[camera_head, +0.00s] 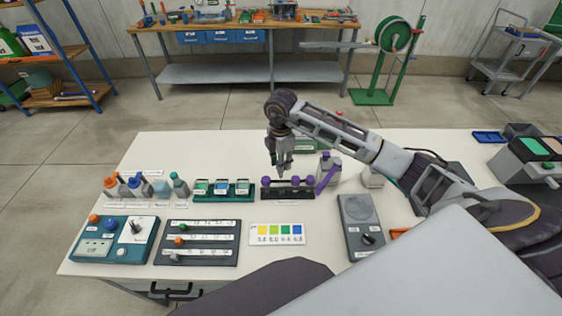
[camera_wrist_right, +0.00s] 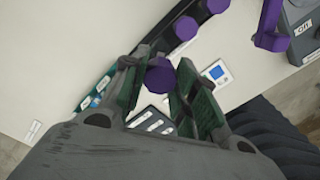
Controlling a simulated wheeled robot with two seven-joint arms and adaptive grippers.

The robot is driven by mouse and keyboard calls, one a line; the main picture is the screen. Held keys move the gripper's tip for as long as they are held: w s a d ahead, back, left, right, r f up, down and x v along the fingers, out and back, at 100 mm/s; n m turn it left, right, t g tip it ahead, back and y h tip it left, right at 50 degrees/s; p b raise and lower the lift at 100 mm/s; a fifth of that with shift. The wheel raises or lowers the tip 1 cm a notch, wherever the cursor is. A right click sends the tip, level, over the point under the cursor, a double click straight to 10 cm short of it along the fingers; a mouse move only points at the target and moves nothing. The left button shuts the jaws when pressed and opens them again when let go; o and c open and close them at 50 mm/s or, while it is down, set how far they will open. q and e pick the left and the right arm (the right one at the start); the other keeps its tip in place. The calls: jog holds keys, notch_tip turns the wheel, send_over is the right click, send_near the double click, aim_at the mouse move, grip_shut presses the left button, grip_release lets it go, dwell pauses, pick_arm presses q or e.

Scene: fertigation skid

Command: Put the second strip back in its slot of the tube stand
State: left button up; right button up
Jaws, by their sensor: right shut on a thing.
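The dark tube stand (camera_head: 288,194) with purple caps (camera_head: 310,181) stands near the middle of the white table. My right gripper (camera_head: 284,172) points down right over it. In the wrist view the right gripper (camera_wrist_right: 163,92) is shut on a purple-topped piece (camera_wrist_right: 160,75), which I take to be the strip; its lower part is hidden. The stand runs behind it, with another purple cap (camera_wrist_right: 186,27) farther along. I cannot tell whether the held piece touches the stand or is in a slot. My left gripper is not in view.
A green rack (camera_head: 224,191) stands just left of the stand, with bottles (camera_head: 145,186) beyond it. A purple-handled item (camera_head: 326,178) is close on the right. A colour chart (camera_head: 277,234), a dark panel (camera_head: 196,242) and a grey scale-like device (camera_head: 361,222) lie nearer the front edge.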

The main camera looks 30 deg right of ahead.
aim_at(281, 177)
jog(key=shift+f+b, duration=0.95)
jog(key=shift+f, duration=0.5)
jog(key=shift+f+b, duration=0.7)
jog(key=shift+f, duration=0.55)
jog(key=shift+f+b, duration=0.7)
jog(key=shift+f, duration=0.45)
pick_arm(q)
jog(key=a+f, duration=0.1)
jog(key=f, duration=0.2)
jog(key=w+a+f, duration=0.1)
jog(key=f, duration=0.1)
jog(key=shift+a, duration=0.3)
pick_arm(e)
jog(key=shift+f, duration=0.35)
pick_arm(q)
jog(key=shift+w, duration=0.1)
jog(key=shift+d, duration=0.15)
pick_arm(e)
jog(key=o, duration=0.8)
jog(key=shift+o, duration=0.2)
